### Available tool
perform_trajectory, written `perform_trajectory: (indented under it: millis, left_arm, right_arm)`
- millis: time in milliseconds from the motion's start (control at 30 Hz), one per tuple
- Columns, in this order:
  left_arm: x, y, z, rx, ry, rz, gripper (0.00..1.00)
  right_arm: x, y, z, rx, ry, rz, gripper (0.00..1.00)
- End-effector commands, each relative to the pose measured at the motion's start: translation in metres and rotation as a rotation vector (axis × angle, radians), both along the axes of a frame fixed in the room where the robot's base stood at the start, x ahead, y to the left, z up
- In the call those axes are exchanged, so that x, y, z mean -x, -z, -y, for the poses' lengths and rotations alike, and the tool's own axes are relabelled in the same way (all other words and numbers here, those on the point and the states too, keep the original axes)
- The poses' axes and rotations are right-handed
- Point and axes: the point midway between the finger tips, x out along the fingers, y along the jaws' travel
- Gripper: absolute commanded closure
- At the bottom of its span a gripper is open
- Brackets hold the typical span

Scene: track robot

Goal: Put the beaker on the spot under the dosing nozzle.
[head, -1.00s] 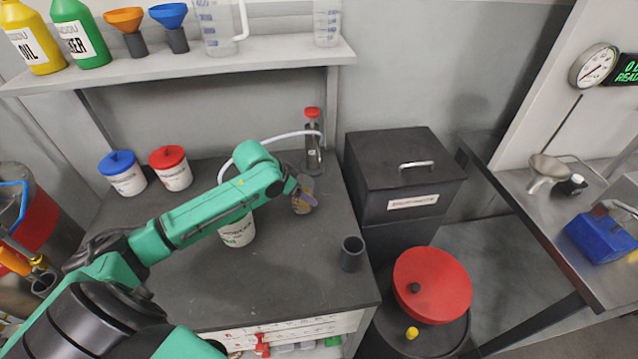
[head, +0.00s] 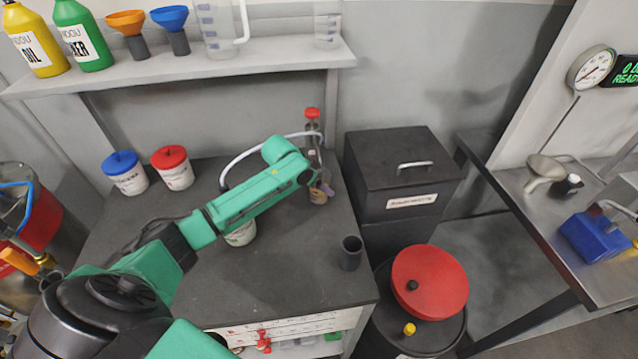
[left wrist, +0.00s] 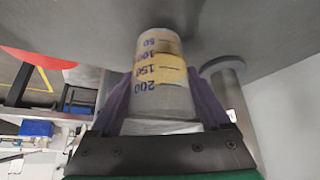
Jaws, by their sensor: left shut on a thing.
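My left gripper (head: 323,190) is shut on the beaker (head: 317,197), at the back right of the dark bench. In the left wrist view, the beaker (left wrist: 160,72) shows a scale and an amber band between the purple fingers (left wrist: 160,108). It appears upside down there, its base close to the bench top; I cannot tell whether it touches. The dosing stand (head: 313,128) with a red top is just behind the gripper; my arm hides its lower part. A grey post with a round foot (left wrist: 222,66) shows beside the beaker. The nozzle tip and the spot are not clearly seen. My right gripper is not in view.
A dark cup (head: 351,253) stands near the bench's front right. A white tub (head: 240,234) is partly hidden under my arm. Tubs with blue (head: 124,173) and red (head: 173,168) lids stand at the back left. A black cabinet (head: 403,175) is right of the bench.

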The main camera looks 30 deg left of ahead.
Motion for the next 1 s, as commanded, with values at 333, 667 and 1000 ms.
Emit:
perform_trajectory:
  millis: [333, 667, 1000]
  left_arm:
    - [0.000, 0.002, 0.000, 0.000, 0.000, -0.001, 0.00]
    - [0.015, -0.024, -0.006, -0.003, 0.001, 0.001, 0.00]
    - [0.052, -0.085, -0.020, -0.003, -0.001, 0.000, 0.00]
  right_arm:
    - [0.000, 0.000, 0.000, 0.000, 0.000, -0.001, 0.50]
    - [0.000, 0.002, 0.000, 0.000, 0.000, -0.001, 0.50]
    - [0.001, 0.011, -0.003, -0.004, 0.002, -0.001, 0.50]
